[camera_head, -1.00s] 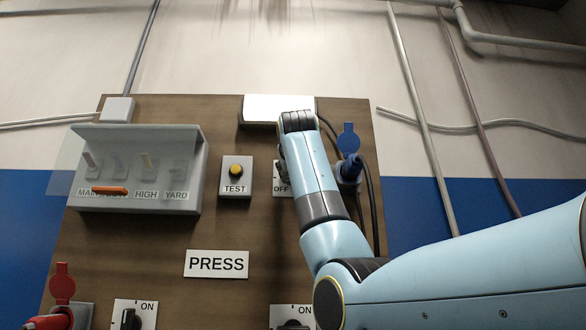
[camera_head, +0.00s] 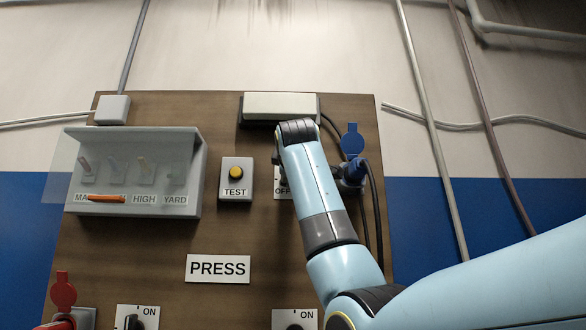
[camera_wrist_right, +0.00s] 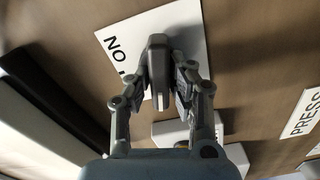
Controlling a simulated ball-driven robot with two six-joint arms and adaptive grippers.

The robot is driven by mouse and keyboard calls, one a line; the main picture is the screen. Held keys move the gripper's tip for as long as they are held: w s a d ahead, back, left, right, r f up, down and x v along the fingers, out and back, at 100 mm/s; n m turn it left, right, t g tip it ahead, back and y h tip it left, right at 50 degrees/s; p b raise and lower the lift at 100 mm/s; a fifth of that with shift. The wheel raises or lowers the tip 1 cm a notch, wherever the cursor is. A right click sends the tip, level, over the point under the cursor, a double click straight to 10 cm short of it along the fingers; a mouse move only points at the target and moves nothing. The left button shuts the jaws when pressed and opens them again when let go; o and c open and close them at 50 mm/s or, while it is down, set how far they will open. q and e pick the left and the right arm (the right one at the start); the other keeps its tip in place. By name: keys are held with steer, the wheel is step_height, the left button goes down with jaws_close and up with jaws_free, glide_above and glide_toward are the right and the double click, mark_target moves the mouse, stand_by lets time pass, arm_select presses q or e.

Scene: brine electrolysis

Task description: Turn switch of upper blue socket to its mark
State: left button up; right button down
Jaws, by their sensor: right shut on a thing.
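The upper blue socket (camera_head: 352,186) is right of my right arm in the head view, with a blue plug in it and its blue lid raised. Its white switch plate (camera_head: 281,188) shows "OFF" at lower left; my wrist covers the rest. In the right wrist view the plate (camera_wrist_right: 190,45) carries "ON" lettering, seen turned. My right gripper (camera_wrist_right: 164,75) is shut on the dark grey switch knob (camera_wrist_right: 157,62), a finger on either side. The knob has a pale line at its near end. The mark it points to cannot be made out. My left gripper is out of view.
A test button box (camera_head: 236,188) sits just left of the plate. A pale lamp bar (camera_head: 281,105) is above my wrist. A grey breaker box (camera_head: 140,150) is at left. Black cables (camera_head: 376,205) hang right of my arm. A "PRESS" sign (camera_head: 218,268) is below.

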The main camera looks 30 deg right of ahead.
steer(key=shift+f+n+p, duration=0.1)
steer(key=shift+n+p, duration=0.9)
steer(key=shift+n, duration=0.5)
steer(key=shift+f, duration=0.1)
steer(key=c, duration=1.2)
jaws_free()
steer(key=shift+c, duration=0.2)
steer(key=v, duration=1.2)
